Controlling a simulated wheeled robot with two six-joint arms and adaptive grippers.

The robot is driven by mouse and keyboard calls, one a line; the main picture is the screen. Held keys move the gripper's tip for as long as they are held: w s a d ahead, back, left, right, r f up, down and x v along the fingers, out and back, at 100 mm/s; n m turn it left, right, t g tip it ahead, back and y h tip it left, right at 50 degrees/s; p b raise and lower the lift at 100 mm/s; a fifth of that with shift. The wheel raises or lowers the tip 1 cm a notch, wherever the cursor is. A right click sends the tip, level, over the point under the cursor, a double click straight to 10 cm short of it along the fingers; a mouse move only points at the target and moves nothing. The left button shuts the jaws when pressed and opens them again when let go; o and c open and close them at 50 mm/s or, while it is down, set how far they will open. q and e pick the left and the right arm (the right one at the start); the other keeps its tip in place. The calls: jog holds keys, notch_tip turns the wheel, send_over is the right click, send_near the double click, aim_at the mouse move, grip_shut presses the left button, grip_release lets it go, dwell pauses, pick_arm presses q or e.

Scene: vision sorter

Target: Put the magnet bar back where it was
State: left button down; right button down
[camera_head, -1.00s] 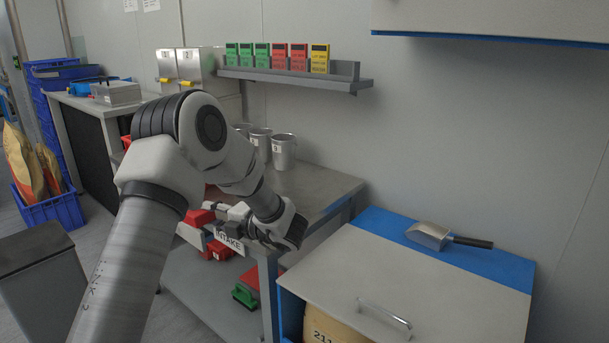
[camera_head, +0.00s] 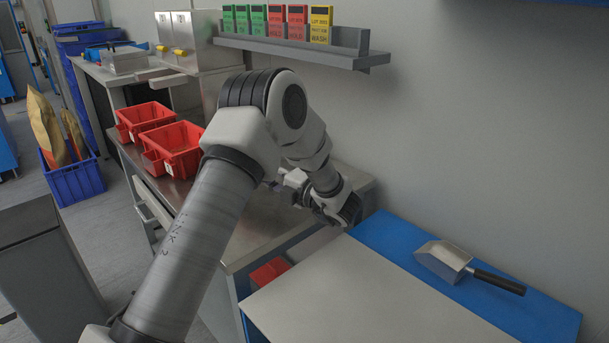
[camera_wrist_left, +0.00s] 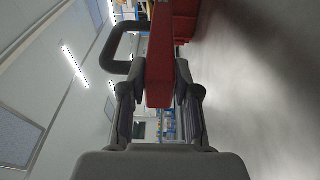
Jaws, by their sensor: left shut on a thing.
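The magnet bar (camera_wrist_left: 160,60) shows in the left wrist view as a red block with a dark loop handle (camera_wrist_left: 118,48) on its left. My left gripper (camera_wrist_left: 159,82) is shut on the red block, with one finger on each side of it. In the head view my left gripper (camera_head: 280,182) is over the steel bench (camera_head: 255,232), partly hidden behind my own arm, and I cannot make out the bar there. My right gripper is not in view.
Red bins (camera_head: 172,148) stand on the bench's left part. A wall shelf (camera_head: 300,47) carries green, red and yellow lot cards. A metal scoop (camera_head: 445,262) lies on the blue surface at right. A red thing (camera_head: 268,272) is below the bench top. The pale lid (camera_head: 345,295) is clear.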

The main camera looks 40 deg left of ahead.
pick_arm(q)
jog(key=w+d, duration=0.1)
jog(key=w, duration=0.3)
jog(key=w+d+f, duration=0.1)
jog(key=w+d, duration=0.1)
jog(key=w, duration=0.2)
jog(key=w+d, duration=0.2)
jog(key=w, duration=0.2)
jog(key=shift+w+d+f, duration=0.1)
jog(key=shift+w+f, duration=0.05)
jog(key=shift+w, duration=0.2)
notch_tip(320, 180, down, 4)
jog(key=shift+r, duration=0.25)
